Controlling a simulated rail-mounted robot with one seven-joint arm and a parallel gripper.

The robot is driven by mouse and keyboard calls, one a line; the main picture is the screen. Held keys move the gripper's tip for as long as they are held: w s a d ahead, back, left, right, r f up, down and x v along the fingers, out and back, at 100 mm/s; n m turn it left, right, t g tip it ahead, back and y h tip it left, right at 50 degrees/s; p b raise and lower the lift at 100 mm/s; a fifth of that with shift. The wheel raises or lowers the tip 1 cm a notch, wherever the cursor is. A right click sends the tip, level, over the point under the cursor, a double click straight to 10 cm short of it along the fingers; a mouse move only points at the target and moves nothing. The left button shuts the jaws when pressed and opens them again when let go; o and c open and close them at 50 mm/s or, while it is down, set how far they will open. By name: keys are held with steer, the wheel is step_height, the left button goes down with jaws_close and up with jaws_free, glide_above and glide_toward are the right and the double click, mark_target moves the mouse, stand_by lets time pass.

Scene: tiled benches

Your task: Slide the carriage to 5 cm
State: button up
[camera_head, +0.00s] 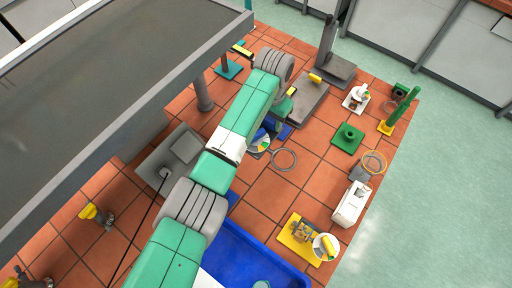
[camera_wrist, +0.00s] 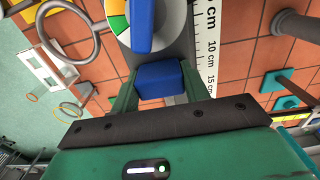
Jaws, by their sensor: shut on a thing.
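A blue block (camera_wrist: 162,78), which looks like the carriage's handle, sits between the two green fingers of my gripper (camera_wrist: 158,90) in the wrist view. My gripper is shut on it. A white scale (camera_wrist: 208,45) marked in cm runs along the right of the block, with the 10 cm and 15 cm marks readable. The block lies roughly level with the 15 cm mark, but I see no pointer to read exactly. In the head view my arm covers most of this spot, and only some blue shows beside it.
A dial with coloured sectors (camera_wrist: 118,22) and a blue bar (camera_wrist: 142,22) lies just beyond the block. A grey ring (camera_wrist: 68,32) is at its left. A grey post (camera_wrist: 295,25) stands at right. In the head view a blue tray (camera_head: 235,255) lies at the front.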

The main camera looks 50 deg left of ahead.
steer(key=shift+w+f, duration=0.1)
steer(key=shift+w+a+b, duration=0.15)
steer(key=shift+w+b, duration=0.45)
steer(key=shift+b, duration=0.4)
steer(key=o, duration=1.2)
steer(key=shift+c, duration=0.2)
step_height(320, 180, up, 11)
steer(key=p, duration=0.4)
